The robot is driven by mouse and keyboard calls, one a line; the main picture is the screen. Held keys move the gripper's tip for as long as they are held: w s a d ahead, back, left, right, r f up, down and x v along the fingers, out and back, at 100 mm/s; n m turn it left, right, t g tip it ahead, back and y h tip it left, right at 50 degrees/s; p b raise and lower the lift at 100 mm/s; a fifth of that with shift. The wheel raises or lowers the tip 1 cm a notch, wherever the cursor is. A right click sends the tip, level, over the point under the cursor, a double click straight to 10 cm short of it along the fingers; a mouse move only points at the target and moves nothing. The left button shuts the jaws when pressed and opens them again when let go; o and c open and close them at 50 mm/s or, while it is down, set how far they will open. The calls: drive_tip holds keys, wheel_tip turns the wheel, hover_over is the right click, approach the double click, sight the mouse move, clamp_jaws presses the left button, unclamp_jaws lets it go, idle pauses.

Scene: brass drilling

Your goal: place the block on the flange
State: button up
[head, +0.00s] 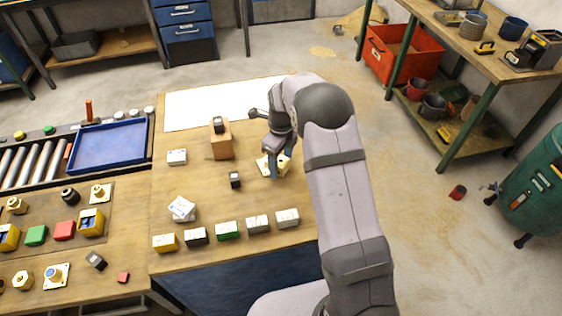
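My gripper (274,168) points down at the right part of the wooden bench, below the bent wrist of my arm. A cream and brass-yellow piece (284,162) shows right at its fingers, partly hidden by them. I cannot tell whether this is the flange, the block or both, nor whether the fingers touch it. The finger opening is too small to make out. Several small blocks stand in a row along the bench's front: a yellow one (165,243), a black one (196,237), a green one (228,230) and whitish ones (257,224).
A brown box (222,145) with a dark piece on top stands left of my gripper. A small dark block (235,180), a white block (177,157) and stacked white pieces (182,208) lie nearby. A blue tray (109,151) is farther left. A white sheet covers the bench's back.

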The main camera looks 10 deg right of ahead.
sight(282, 164)
drive_tip(key=shift+r, duration=0.1)
wheel_tip(282, 164, up, 12)
drive_tip(key=b, duration=0.2)
drive_tip(key=shift+b, duration=0.35)
drive_tip(key=s+f+n, duration=0.3)
drive_tip(key=s+n, duration=1)
drive_tip(key=s, duration=0.1)
drive_tip(key=s+f+n, duration=0.3)
drive_tip(key=s+n, duration=1.1)
drive_tip(key=shift+o, duration=0.4)
drive_tip(key=shift+r, duration=0.1)
idle(0.4)
